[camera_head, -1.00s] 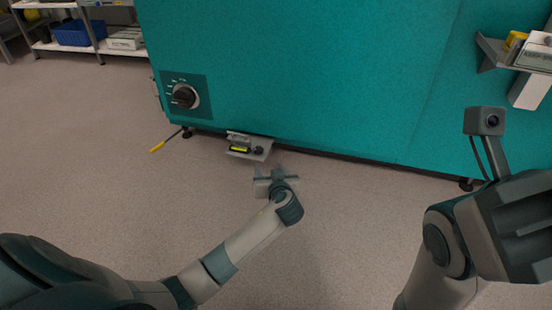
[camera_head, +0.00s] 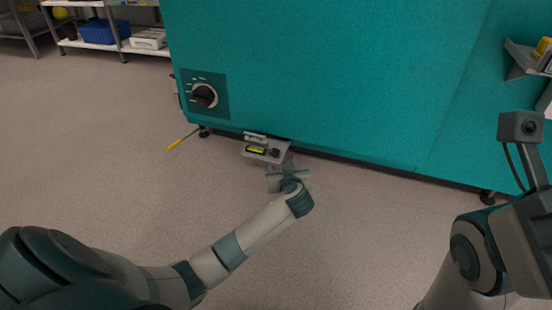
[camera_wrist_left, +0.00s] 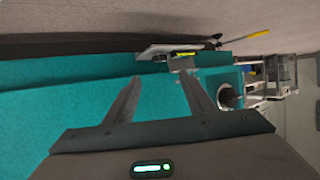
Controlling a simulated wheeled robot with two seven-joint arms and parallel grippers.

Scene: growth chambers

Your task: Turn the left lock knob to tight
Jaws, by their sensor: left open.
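The teal chamber has a round black knob (camera_head: 204,96) on a dark plate with white marks, at its left front in the head view. The knob also shows right of the fingers in the left wrist view (camera_wrist_left: 228,96). A small bracket (camera_head: 281,151) under the chamber's lower edge bears a yellow-green level vial (camera_head: 256,149) and a small black knob (camera_head: 276,153). I cannot tell which knob is the left lock knob. My left gripper (camera_head: 288,170) is open and empty, just in front of the bracket. My right arm is at the right edge; its fingers do not show.
A yellow-handled tool (camera_head: 176,144) lies near the chamber's left foot (camera_head: 204,132). A shelf rack with a blue bin (camera_head: 104,31) stands at the back left. A small shelf (camera_head: 522,62) juts from the chamber at the right. The floor in front is clear.

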